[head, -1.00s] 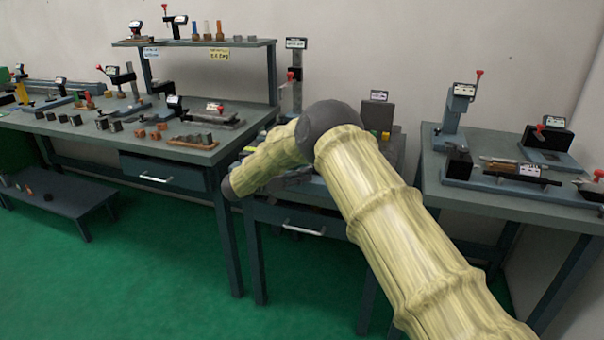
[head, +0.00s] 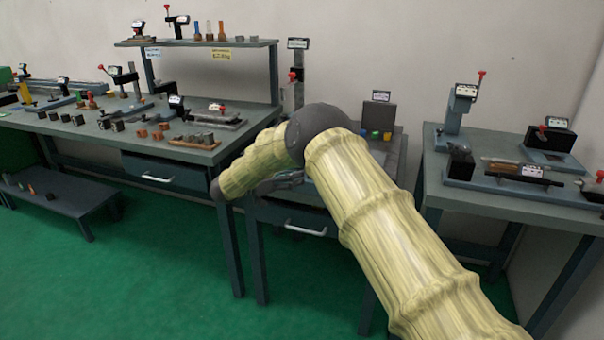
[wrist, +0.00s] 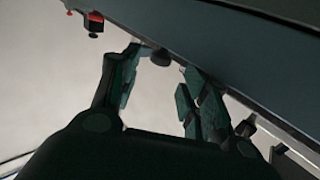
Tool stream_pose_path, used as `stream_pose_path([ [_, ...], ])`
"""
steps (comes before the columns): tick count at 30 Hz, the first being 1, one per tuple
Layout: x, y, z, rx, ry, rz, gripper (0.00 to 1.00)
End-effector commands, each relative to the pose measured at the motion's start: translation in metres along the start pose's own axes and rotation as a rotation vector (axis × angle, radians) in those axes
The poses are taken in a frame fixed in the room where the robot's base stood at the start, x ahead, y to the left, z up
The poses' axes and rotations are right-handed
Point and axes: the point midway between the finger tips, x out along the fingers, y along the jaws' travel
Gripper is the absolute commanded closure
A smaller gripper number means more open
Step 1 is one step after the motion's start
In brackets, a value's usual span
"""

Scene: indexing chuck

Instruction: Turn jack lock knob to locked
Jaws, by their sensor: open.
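My gripper (wrist: 160,80) shows in the wrist view with its two dark fingers apart and nothing held between them. A small dark round piece (wrist: 160,57) shows beyond the gap between the fingertips, under the edge of a dark slab (wrist: 230,50). I cannot tell whether it is the jack lock knob, or whether a finger touches it. No jack lock knob can be made out in the head view.
A red part (wrist: 94,20) hangs at the upper left of the wrist view. In the head view, a column with a red handle (head: 293,76) and a grey box (head: 379,115) stand on the middle bench. Loaded benches flank it; the green floor (head: 170,290) is open in front.

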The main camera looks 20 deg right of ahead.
Motion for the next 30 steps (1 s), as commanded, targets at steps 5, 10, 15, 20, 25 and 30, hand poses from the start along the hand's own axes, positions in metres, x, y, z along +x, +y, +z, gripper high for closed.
stream_pose_path([
  [5, -0.035, 0.0, 0.0, 0.0, 0.001, -0.002, 0.55],
  [10, -0.061, 0.0, 0.001, 0.0, 0.0, -0.002, 0.55],
  [15, -0.076, 0.0, 0.001, 0.0, 0.0, 0.0, 0.55],
  [20, -0.081, 0.0, 0.001, -0.001, 0.0, 0.0, 0.55],
  [25, -0.081, 0.0, 0.001, -0.001, 0.0, 0.0, 0.55],
  [30, -0.079, 0.0, 0.003, -0.003, 0.005, -0.012, 0.55],
])
